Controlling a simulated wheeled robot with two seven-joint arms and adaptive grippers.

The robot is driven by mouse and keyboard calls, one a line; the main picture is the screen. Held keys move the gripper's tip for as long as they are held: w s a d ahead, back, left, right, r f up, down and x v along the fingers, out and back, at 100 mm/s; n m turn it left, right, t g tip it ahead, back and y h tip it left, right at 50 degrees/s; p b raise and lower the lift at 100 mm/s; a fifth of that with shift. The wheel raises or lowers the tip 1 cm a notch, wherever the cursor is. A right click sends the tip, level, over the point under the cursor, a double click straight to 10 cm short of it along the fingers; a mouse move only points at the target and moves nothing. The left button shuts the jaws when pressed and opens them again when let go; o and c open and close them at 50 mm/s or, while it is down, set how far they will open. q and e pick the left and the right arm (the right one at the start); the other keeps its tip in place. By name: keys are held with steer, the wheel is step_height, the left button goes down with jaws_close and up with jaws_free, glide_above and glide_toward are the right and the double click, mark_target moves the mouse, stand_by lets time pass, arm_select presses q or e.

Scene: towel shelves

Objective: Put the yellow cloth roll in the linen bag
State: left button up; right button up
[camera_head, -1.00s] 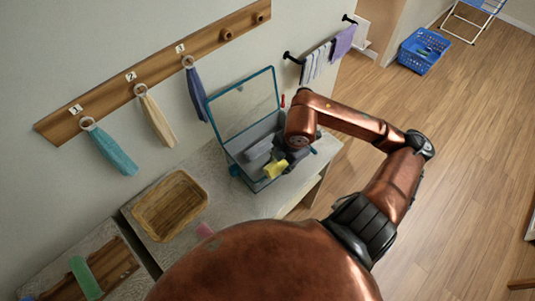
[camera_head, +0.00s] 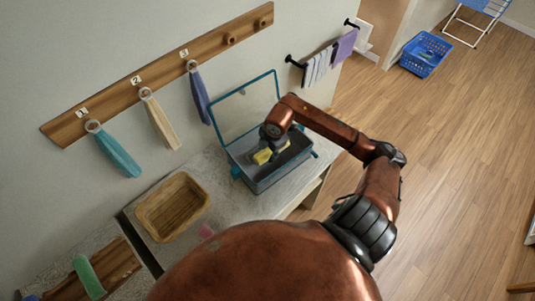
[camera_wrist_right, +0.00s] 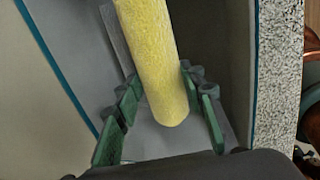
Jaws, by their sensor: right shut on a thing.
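The yellow cloth roll (camera_head: 262,156) is in my right gripper (camera_head: 270,150), over the opening of the grey linen bag (camera_head: 284,176) with teal edging. In the right wrist view the roll (camera_wrist_right: 152,60) runs between the dark green fingers of the right gripper (camera_wrist_right: 160,97), with the bag's grey inner walls around it. The bag stands open on the counter, its lid (camera_head: 245,108) raised against the wall. I cannot tell whether the roll touches the bag's floor. My left gripper is not in view.
A wicker basket (camera_head: 140,215) stands left of the bag, with a pink item (camera_head: 205,231) nearby. A green roll (camera_head: 88,277) lies on a wooden tray at the lower left. Towels hang from a numbered peg rail (camera_head: 110,98). A blue crate (camera_head: 425,56) is on the floor.

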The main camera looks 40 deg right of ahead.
steer(key=shift+s+x, duration=0.2)
steer(key=shift+x, duration=0.75)
steer(key=shift+s+f+b, duration=0.2)
steer(key=shift+f+b, duration=0.1)
steer(key=shift+f, duration=0.3)
steer(key=o, duration=1.2)
steer(key=shift+w+f, duration=0.1)
steer(key=shift+f, duration=0.05)
steer(key=shift+c, duration=0.2)
